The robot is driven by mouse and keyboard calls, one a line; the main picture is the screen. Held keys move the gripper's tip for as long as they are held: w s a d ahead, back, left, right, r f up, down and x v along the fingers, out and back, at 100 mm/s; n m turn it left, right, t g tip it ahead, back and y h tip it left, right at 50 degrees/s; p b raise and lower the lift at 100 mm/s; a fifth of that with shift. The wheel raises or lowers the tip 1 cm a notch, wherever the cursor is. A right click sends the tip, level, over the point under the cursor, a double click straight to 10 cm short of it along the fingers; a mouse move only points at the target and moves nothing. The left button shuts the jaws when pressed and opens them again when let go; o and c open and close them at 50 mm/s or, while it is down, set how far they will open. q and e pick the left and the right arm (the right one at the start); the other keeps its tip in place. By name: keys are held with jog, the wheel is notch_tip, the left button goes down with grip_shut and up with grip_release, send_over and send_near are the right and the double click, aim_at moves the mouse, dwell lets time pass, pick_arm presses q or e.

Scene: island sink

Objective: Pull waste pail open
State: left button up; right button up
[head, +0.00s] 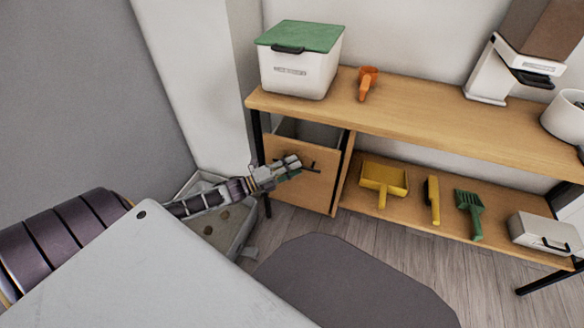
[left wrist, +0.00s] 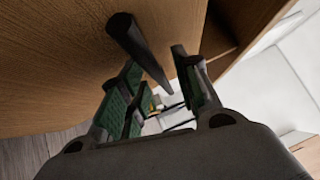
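The waste pail appears as a wooden front panel (head: 303,192) under the left end of the shelf top, with a dark opening above its upper edge. A black bar handle (head: 314,168) sits on the panel and is partly hidden by my left gripper (head: 296,166). In the left wrist view the handle (left wrist: 142,48) runs in between the parted green-padded fingers of the left gripper (left wrist: 163,75), beside the wooden panel (left wrist: 50,60). The fingers look open around it; contact is unclear. My right gripper is out of view.
A white bin with a green lid (head: 298,68) and an orange scoop (head: 367,84) stand on the shelf top (head: 430,110). A yellow dustpan (head: 384,180) and green fork (head: 469,212) lie below. A grey tray (head: 240,232) is on the floor, left of the panel.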

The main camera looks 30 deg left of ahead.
pick_arm(q)
grip_shut()
jog(key=shift+s, duration=0.15)
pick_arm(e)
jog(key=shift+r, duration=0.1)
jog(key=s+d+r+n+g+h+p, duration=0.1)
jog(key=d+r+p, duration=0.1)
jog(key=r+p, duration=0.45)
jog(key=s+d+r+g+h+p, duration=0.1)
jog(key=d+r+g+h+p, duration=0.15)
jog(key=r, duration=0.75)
pick_arm(q)
jog(key=s+d+p, duration=0.2)
jog(key=s, duration=0.9)
jog(key=s+d+p, duration=0.3)
jog(key=s, duration=0.9)
jog(key=shift+d+p, duration=0.3)
jog(key=shift+p, duration=0.05)
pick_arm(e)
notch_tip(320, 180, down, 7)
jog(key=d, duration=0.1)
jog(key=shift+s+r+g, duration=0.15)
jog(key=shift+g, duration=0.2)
pick_arm(q)
jog(key=shift+s, duration=0.15)
grip_release()
